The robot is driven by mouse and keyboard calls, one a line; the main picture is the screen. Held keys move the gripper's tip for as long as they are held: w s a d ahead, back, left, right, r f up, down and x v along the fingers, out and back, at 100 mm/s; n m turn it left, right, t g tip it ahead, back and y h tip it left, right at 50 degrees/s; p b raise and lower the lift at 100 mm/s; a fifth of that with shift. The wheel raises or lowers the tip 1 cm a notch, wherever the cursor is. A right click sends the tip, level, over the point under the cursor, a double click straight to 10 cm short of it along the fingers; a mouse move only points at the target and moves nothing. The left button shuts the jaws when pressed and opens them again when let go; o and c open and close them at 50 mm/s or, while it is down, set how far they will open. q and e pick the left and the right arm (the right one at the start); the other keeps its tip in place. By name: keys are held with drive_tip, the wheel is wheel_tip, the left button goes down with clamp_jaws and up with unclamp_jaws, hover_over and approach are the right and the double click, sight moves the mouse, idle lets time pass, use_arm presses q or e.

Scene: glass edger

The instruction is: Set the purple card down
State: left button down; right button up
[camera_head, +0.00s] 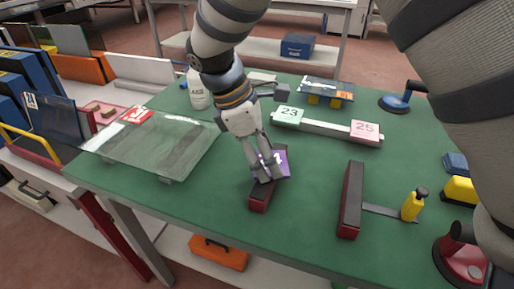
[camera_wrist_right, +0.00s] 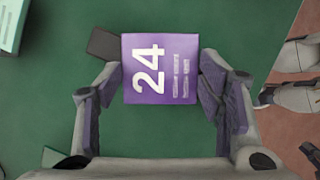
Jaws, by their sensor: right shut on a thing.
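The purple card (camera_head: 284,161), printed "24", is between the fingertips of my right gripper (camera_head: 268,168). In the right wrist view the card (camera_wrist_right: 160,68) faces the camera, with the fingers of my right gripper (camera_wrist_right: 162,88) shut on its two sides. In the head view the gripper and card are over a dark red-and-black block (camera_head: 263,194) on the green table (camera_head: 310,175). I cannot tell whether the card touches the block. A white rail (camera_head: 328,128) behind holds a green "23" card (camera_head: 288,115) and a pink "25" card (camera_head: 365,129), with a bare stretch between.
A glass sheet (camera_head: 160,145) lies at the table's left. Another dark red-and-black block (camera_head: 350,200), a yellow bottle-like tool (camera_head: 412,205) and a red suction cup (camera_head: 462,260) are at right. A blue suction cup (camera_head: 398,102) is at the back. Green surface between is clear.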

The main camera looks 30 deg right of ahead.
drive_tip(key=shift+f, duration=0.15)
drive_tip(key=o, duration=0.4)
drive_tip(key=shift+f, duration=0.1)
drive_tip(key=o, duration=0.4)
drive_tip(key=shift+o, duration=0.2)
drive_tip(key=v, duration=1.2)
